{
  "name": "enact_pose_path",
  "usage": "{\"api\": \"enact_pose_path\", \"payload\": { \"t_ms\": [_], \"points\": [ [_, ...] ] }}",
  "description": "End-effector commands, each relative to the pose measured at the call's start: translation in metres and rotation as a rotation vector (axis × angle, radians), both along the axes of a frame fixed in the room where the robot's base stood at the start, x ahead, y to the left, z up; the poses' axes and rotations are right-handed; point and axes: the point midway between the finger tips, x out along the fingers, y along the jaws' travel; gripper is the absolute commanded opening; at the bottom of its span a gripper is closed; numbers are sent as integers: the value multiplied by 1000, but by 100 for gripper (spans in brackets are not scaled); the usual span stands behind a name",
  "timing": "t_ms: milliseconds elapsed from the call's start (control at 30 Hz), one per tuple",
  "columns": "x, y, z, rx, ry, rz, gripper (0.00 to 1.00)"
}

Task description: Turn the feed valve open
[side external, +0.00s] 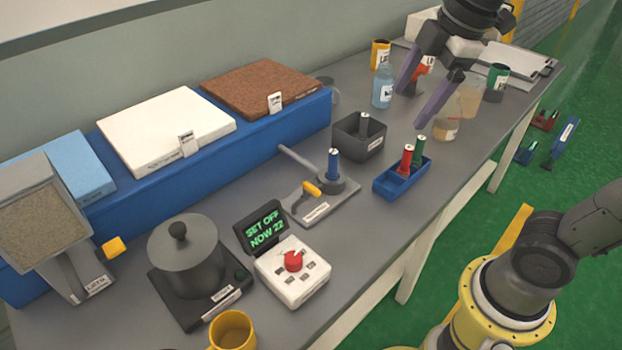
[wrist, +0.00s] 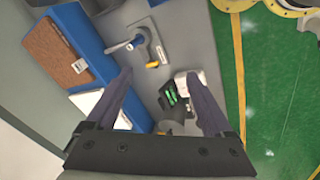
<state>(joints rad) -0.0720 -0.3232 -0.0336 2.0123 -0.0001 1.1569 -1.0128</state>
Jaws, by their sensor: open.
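The feed valve, as I take it, is a flat grey plate (side external: 322,207) with a round body, a grey pipe stub and a yellow lever (side external: 312,188). A blue cylinder (side external: 333,164) stands upright on the round body. The plate's label is too small to read. In the wrist view the valve plate (wrist: 149,44) lies beyond the fingers, with the yellow lever (wrist: 152,64) nearly between the tips. My gripper (side external: 412,108) is open and empty, above the table to the right of the valve in the side view. It also shows in the wrist view (wrist: 158,73).
A dark open box (side external: 358,137) and a blue tray (side external: 402,178) with red and green cylinders stand right of the valve. A blue shelf (side external: 250,128) carries slabs behind. Bottles and cups stand far right.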

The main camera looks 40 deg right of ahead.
Motion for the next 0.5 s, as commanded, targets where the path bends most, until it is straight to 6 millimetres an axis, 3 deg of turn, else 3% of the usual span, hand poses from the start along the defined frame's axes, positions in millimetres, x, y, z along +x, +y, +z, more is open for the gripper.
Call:
{"api": "enact_pose_path", "payload": {
  "t_ms": [33, 167, 300, 500],
  "points": [
    [19, 6, 0, -21, 31, 75, 86],
    [62, 21, -5, -68, 99, 256, 86],
    [105, 41, -24, -96, 174, 397, 86],
    [143, 65, -62, -101, 260, 461, 86]
  ]
}}
